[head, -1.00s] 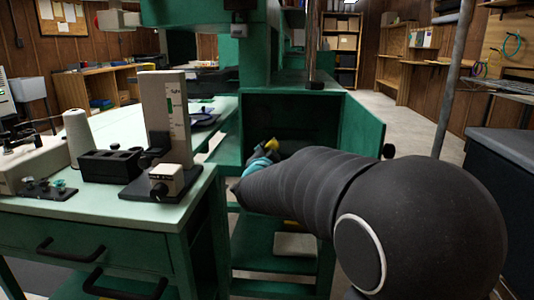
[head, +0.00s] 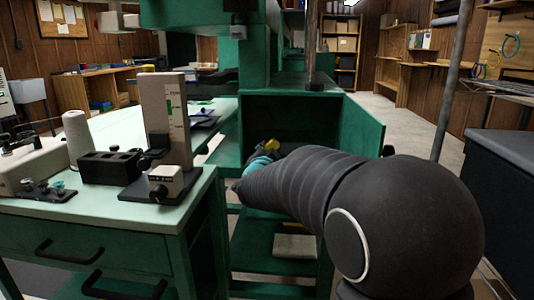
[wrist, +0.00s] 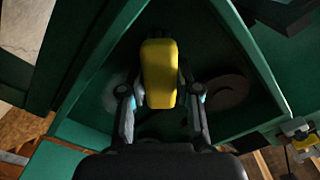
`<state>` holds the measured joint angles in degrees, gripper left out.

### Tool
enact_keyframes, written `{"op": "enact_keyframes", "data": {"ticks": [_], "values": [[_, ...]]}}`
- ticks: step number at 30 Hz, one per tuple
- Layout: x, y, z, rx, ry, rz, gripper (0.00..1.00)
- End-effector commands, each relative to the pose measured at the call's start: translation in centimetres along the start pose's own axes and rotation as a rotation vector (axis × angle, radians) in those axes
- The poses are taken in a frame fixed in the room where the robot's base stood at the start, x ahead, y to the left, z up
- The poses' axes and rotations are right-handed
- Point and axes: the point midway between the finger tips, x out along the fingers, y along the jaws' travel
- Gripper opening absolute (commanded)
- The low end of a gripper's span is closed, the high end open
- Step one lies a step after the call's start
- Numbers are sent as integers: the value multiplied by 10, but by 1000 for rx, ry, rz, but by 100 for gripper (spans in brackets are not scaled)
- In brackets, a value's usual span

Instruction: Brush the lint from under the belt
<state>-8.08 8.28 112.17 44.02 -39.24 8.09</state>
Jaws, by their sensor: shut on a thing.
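A yellow block-like thing (wrist: 158,72), likely the brush handle, is held between the fingers of my gripper (wrist: 160,88) in the wrist view. Its bristles cannot be made out. Yellow also shows at the arm's far end in the head view (head: 271,145). My gripper is at the open green compartment (head: 315,112), mostly hidden behind my arm. In the wrist view a dark round wheel (wrist: 226,88) is to the right of the yellow thing, and a dim round shape (wrist: 112,92) is to its left. I cannot make out a belt or any lint.
A green door (head: 362,138) stands open right of the compartment. A pale green bench (head: 125,215) at left holds a white gauge stand (head: 168,115), a black block (head: 107,165) and a thread cone (head: 77,138). A dark counter (head: 505,160) stands at right.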

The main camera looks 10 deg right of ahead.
Motion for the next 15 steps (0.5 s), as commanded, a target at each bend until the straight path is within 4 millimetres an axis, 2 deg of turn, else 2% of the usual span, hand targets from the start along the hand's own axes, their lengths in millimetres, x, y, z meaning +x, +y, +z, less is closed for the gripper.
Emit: {"op": "enact_keyframes", "data": {"ticks": [7,15], "values": [[1,3,-2,0,1,0,4],[0,18,-14,1,3,1,4]]}}
